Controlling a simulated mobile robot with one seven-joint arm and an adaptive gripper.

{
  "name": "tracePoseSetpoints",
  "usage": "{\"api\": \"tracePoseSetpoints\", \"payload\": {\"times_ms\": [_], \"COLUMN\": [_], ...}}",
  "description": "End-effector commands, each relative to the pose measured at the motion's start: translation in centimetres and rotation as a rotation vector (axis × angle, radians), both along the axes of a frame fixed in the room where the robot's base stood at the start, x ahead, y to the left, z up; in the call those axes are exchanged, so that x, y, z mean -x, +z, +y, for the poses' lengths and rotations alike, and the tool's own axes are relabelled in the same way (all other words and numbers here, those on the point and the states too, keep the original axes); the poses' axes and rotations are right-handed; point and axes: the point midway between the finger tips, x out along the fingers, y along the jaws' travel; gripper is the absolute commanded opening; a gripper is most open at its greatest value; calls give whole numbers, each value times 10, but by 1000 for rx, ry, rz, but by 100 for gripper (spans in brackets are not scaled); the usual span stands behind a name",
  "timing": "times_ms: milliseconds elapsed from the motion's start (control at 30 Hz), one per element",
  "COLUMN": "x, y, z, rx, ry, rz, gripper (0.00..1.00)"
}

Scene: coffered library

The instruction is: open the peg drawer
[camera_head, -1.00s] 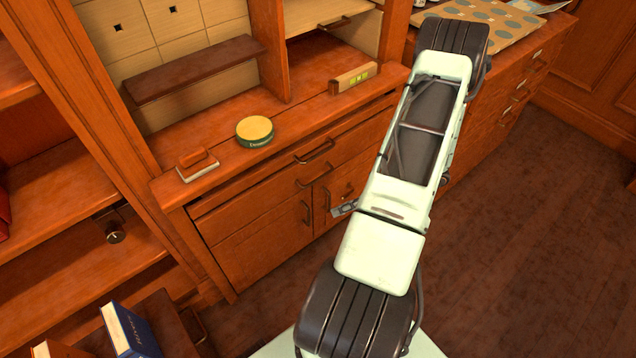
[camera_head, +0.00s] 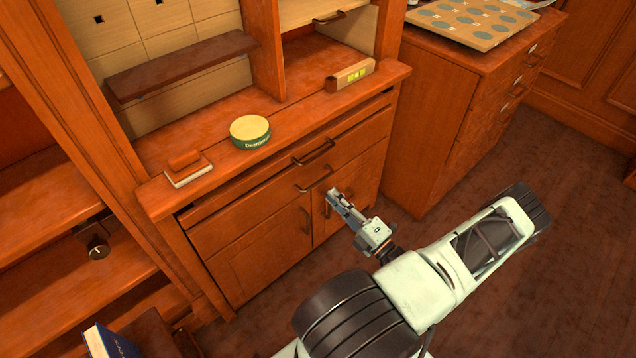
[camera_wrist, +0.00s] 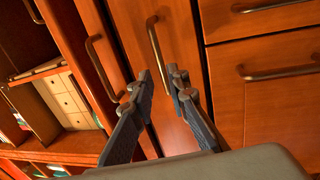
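In the head view a wooden cabinet front has two stacked wide fronts, the upper with a bar handle (camera_head: 314,152) and the lower with a bar handle (camera_head: 314,181). No label marks which one is the peg drawer; both look shut. My gripper (camera_head: 334,196) is in front of the cabinet, just below the lower handle in the picture. In the wrist view, turned sideways, my gripper (camera_wrist: 162,79) is open, its fingertips apart. The lower handle (camera_wrist: 158,48) lies just beyond the gap between them; contact cannot be told. The upper handle (camera_wrist: 93,50) is to its left.
Two cupboard doors sit below, with a left door handle (camera_head: 306,219). On the ledge stand a green and yellow tin (camera_head: 250,132), a red-topped block (camera_head: 187,168) and a level-like wooden piece (camera_head: 351,75). A side cabinet (camera_head: 436,120) stands right. Floor is clear at right.

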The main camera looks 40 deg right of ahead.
Motion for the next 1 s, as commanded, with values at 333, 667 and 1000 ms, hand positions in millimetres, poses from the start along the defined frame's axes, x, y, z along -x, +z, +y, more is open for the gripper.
{"api": "tracePoseSetpoints", "payload": {"times_ms": [333, 667, 1000], "x": [-60, -74, -74], "y": [10, 13, 14], "z": [6, 6, 6], "rx": [2, 2, 3], "ry": [4, 2, 3], "rz": [2, 3, 3], "gripper": [15, 15, 0]}}
